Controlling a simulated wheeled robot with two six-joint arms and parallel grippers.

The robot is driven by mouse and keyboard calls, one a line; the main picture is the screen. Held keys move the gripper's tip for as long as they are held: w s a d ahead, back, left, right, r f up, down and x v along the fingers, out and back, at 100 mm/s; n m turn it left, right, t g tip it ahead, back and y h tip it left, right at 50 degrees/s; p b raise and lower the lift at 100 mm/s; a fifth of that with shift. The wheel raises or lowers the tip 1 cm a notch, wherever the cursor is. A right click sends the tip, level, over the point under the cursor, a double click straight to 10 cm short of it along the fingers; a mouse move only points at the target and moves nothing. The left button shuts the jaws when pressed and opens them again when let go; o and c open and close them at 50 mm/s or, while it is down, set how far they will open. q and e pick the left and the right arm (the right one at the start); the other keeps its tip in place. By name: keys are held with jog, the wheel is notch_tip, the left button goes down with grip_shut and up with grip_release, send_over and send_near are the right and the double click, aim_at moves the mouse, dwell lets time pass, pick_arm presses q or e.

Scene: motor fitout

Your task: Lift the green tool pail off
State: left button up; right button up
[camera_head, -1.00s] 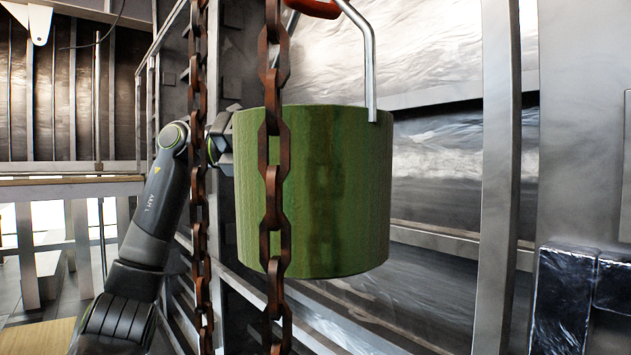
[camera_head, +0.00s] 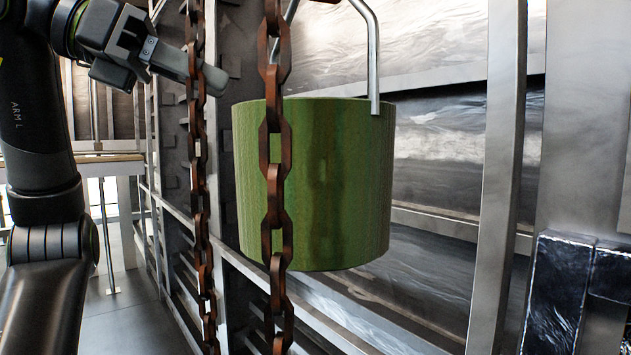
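The green pail (camera_head: 340,190) hangs upright in the middle of the view. Its wire handle (camera_head: 374,60) rises from the rim, with a bit of red grip (camera_head: 325,1) cut off at the top edge. What the handle hangs from is out of view. My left gripper (camera_head: 210,80) is at the upper left, apart from the pail, a little above rim height. Its fingers point right towards a rusty chain. The fingers overlap from this side, so their opening does not show. My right gripper is not in view.
Two rusty chains hang here: one (camera_head: 275,190) in front of the pail, the other (camera_head: 199,180) left of it, beside my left fingertips. Metal uprights (camera_head: 500,170) and rails stand behind. Dark glossy blocks (camera_head: 560,290) are at the lower right.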

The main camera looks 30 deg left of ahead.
pick_arm(q)
jog(key=p+x, duration=0.2)
jog(key=x, duration=0.7)
jog(key=shift+d+r+p, duration=0.15)
jog(key=shift+d+p, duration=0.2)
jog(key=shift+p, duration=0.05)
jog(key=shift+w+d, duration=0.1)
jog(key=shift+w, duration=0.05)
jog(key=shift+c, duration=0.8)
jog(key=c, duration=0.5)
grip_shut()
